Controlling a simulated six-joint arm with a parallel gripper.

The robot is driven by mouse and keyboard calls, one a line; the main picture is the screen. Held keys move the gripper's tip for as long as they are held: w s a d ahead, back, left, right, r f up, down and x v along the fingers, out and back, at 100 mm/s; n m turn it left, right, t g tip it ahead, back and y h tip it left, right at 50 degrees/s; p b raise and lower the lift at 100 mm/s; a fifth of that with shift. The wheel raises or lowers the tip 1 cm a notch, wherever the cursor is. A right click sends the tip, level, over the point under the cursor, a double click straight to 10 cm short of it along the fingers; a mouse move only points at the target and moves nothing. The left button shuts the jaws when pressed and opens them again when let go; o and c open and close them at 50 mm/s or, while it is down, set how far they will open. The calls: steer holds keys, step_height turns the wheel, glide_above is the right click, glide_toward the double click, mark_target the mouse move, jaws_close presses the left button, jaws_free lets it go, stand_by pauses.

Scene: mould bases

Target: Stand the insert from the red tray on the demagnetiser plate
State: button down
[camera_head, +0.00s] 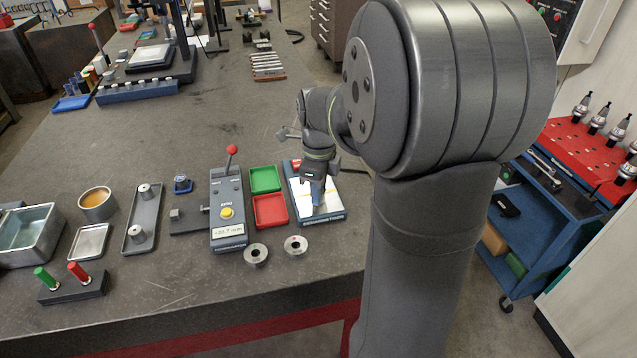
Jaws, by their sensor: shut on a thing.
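The red tray (270,210) lies on the bench at the middle, and I see nothing in it. The plate I take for the demagnetiser (328,213) is a blue-edged box with a white and yellow top, just right of the red tray. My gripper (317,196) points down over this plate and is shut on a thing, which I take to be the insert. The held insert is too small and too hidden by the fingers to make out. I cannot tell whether it touches the plate.
A green tray (264,179) adjoins the red one. The comparator (228,215) with a red-knobbed lever stands left. Two metal rings (256,254) (295,245) lie in front. A grey tray (143,218) holds two small cylinders.

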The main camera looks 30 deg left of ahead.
stand_by(0.3)
steer(key=c, duration=1.1)
jaws_free()
steer(key=shift+o, duration=0.2)
step_height(320, 180, up, 17)
steer(key=shift+r, duration=0.15)
step_height(320, 180, down, 16)
steer(key=shift+f, duration=0.2)
